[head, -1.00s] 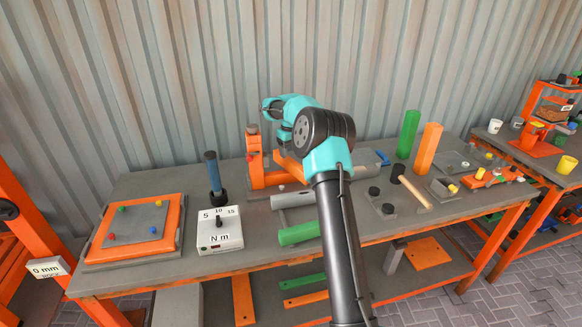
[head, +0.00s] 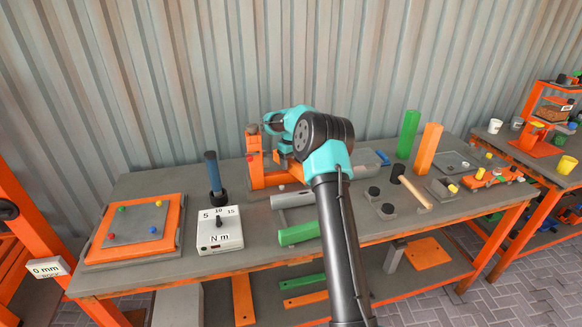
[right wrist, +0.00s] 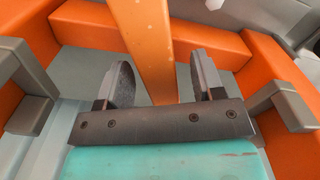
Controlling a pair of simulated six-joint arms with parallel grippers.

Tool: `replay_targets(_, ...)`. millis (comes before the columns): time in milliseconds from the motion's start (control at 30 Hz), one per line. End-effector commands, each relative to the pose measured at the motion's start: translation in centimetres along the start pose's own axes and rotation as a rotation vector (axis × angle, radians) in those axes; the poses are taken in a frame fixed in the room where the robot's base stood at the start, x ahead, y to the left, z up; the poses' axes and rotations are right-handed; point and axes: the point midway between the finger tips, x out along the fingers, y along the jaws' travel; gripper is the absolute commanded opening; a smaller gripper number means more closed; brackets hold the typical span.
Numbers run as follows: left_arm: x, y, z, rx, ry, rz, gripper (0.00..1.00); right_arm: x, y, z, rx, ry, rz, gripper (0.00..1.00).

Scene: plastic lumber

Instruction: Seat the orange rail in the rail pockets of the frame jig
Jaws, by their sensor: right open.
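The orange rail (right wrist: 152,45) shows in the right wrist view as a straight bar running from the top edge down between my fingers. My right gripper (right wrist: 162,80) is open, with one dark finger pad on each side of the rail and gaps beside it. Orange walls of the frame jig (right wrist: 225,42) surround a grey floor, with grey brackets at both sides. I cannot tell whether the rail sits in the pockets. In the head view the jig (head: 256,160) stands at the back of the bench, partly hidden by my right arm, which also hides the fingertips. My left gripper is out of view.
A torque box (head: 219,232), a blue-handled tool (head: 212,175) and an orange-edged board (head: 135,232) stand left of the jig. Green (head: 408,135) and orange (head: 425,148) posts stand upright to the right, near a mallet (head: 412,188). A corrugated wall is close behind.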

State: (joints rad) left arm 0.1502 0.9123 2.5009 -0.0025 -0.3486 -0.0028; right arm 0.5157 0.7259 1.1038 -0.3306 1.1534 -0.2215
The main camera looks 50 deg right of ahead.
Motion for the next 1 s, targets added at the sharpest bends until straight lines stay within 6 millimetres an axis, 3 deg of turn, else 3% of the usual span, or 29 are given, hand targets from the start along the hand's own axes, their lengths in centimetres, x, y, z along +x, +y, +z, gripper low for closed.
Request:
replay_targets(300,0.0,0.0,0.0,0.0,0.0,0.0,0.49,-0.04,0.0,0.0,0.0,0.0,0.0,0.62)
replay_targets(900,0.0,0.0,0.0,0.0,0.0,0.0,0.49,-0.04,0.0,0.01,0.0,0.0,0.0,0.04)
replay_targets(1000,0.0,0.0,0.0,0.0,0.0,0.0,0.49,-0.1,0.01,0.0,0.0,0.001,0.0,0.0)
